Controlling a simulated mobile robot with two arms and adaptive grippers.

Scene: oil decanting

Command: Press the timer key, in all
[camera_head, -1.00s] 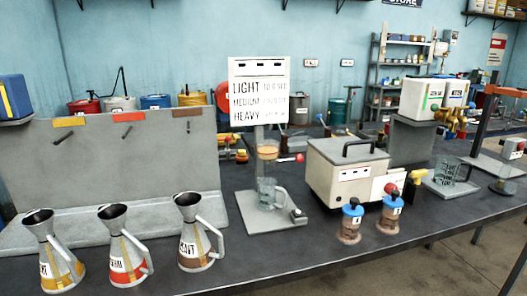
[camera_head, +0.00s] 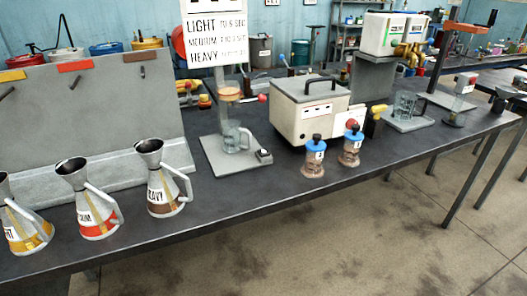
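No part labelled as a timer key can be read. A small dark key-like block (camera_head: 264,155) sits at the front right corner of a grey stand plate (camera_head: 222,163); I cannot tell whether it is the timer key. On this plate stands a clear jug (camera_head: 235,138), under a round amber cup (camera_head: 229,95). A white sign (camera_head: 216,40) above it lists LIGHT, MEDIUM and HEAVY with times in seconds, partly too small to read. Neither of my grippers is in view.
Three metal pouring cans, yellow-banded (camera_head: 28,232), red-banded (camera_head: 95,222) and brown-banded (camera_head: 165,198), stand at the front left. A cream box (camera_head: 309,110) and two blue-capped bottles (camera_head: 313,160) (camera_head: 350,148) stand in the middle. The dark table's (camera_head: 245,198) front strip is clear.

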